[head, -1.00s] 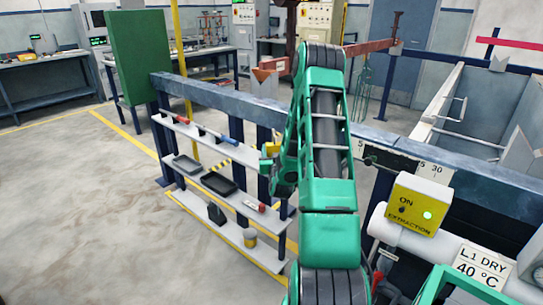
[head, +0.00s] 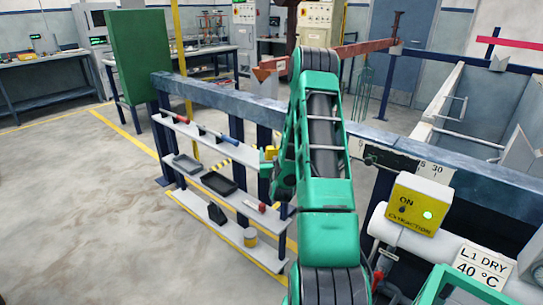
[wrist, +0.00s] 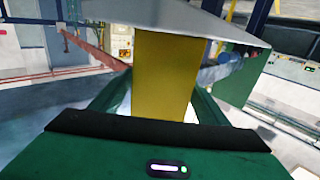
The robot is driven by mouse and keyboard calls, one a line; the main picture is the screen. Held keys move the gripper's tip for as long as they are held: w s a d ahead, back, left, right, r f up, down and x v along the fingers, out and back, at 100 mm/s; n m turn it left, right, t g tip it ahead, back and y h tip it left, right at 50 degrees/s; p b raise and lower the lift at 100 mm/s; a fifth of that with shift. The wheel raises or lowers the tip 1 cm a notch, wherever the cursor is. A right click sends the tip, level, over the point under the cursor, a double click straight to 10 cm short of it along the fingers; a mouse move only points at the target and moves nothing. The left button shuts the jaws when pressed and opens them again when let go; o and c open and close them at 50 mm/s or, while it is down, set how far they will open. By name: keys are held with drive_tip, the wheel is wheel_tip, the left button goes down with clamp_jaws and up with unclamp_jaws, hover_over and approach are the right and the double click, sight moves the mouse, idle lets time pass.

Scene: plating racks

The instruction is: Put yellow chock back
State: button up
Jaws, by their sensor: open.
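The yellow chock (head: 271,152) shows as a small block at the right end of the top white shelf, beside my gripper (head: 268,166). In the wrist view the yellow chock (wrist: 165,75) stands between the two green fingers of my gripper (wrist: 160,110), its far end against a pale grey plate (wrist: 180,22) that looks like the shelf. The fingers are open around it. Whether a finger touches it is hidden by the dark palm edge.
The rack's top shelf (head: 190,132) holds red and blue handled items. A blue-grey beam (head: 225,95) runs above. The yellow extraction box (head: 417,206) is at right. Floor at left is clear.

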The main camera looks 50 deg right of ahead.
drive_tip(key=v, duration=1.2)
drive_tip(key=a+r+n+g+y, duration=0.2)
drive_tip(key=a+n+g+y, duration=0.15)
drive_tip(key=a+y, duration=0.25)
drive_tip(key=s+a+r+g+y, duration=0.2)
drive_tip(key=s+a, duration=0.3)
drive_tip(key=s, duration=0.4)
drive_tip(key=s+a+r+m+g+y, duration=0.1)
drive_tip(key=s+a+r+g, duration=0.3)
drive_tip(key=s, duration=0.5)
drive_tip(key=s+a+r+g+y, duration=0.3)
drive_tip(key=s+a+r+g, duration=0.1)
drive_tip(key=s+a, duration=0.3)
drive_tip(key=shift+s+a+m, duration=0.35)
drive_tip(key=shift+s+a, duration=0.05)
drive_tip(key=shift+s, duration=0.65)
